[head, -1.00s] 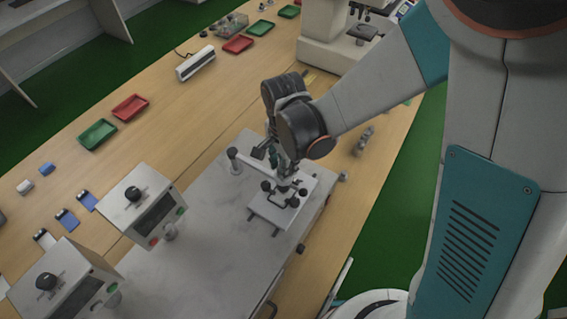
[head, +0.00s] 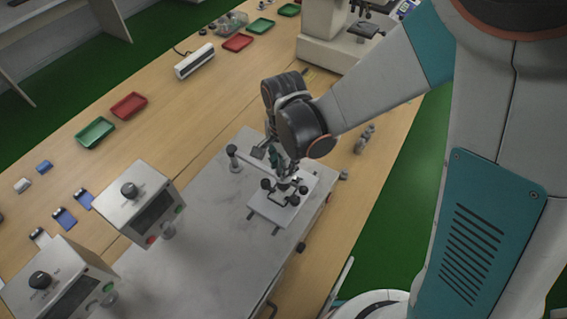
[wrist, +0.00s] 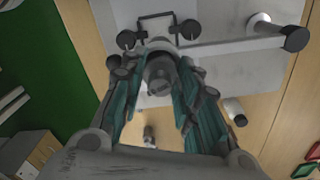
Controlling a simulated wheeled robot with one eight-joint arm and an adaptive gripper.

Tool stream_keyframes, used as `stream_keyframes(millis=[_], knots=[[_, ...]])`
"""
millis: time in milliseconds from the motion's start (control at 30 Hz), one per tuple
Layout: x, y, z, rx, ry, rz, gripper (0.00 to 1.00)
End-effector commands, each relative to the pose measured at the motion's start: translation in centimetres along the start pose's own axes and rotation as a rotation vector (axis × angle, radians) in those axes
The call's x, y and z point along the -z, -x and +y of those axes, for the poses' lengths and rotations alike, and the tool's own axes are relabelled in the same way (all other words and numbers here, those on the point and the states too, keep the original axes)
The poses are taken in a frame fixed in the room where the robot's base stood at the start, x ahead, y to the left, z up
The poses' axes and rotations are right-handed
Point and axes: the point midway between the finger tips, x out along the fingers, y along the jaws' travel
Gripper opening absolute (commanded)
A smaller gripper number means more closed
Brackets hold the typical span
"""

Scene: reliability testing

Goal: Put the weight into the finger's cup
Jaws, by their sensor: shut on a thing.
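My gripper (wrist: 162,68) has its teal fingers closed on the sides of a small grey metal weight (wrist: 161,82), seen end-on in the wrist view. In the head view my gripper (head: 284,172) points down over the tester's white plate (head: 270,209), and the weight cannot be made out there. The tester's finger, a light bar (wrist: 240,47), runs from a black-capped end at the right to just beyond the weight. Its cup is hidden behind the weight and fingertips, so I cannot tell whether the weight touches it.
Black knobs (wrist: 190,29) stand on the plate close to my fingertips. Several small metal weights (head: 364,139) stand on the wooden bench at the right. Two grey control boxes (head: 135,196) stand front left. Red (head: 129,105) and green (head: 96,132) trays lie further left.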

Motion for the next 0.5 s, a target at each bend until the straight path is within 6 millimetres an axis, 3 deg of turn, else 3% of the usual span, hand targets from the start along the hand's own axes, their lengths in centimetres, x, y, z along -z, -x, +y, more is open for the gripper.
stream_keyframes(millis=[233, 267, 333, 500], knots=[[0.00, 0.06, 0.00, 0.000, 0.000, 0.000, 0.00], [0.00, 0.06, 0.00, 0.000, 0.000, 0.000, 0.36], [0.00, 0.06, 0.00, 0.000, 0.000, 0.000, 0.52], [0.00, 0.05, 0.00, 0.000, 0.000, 0.000, 0.53]])
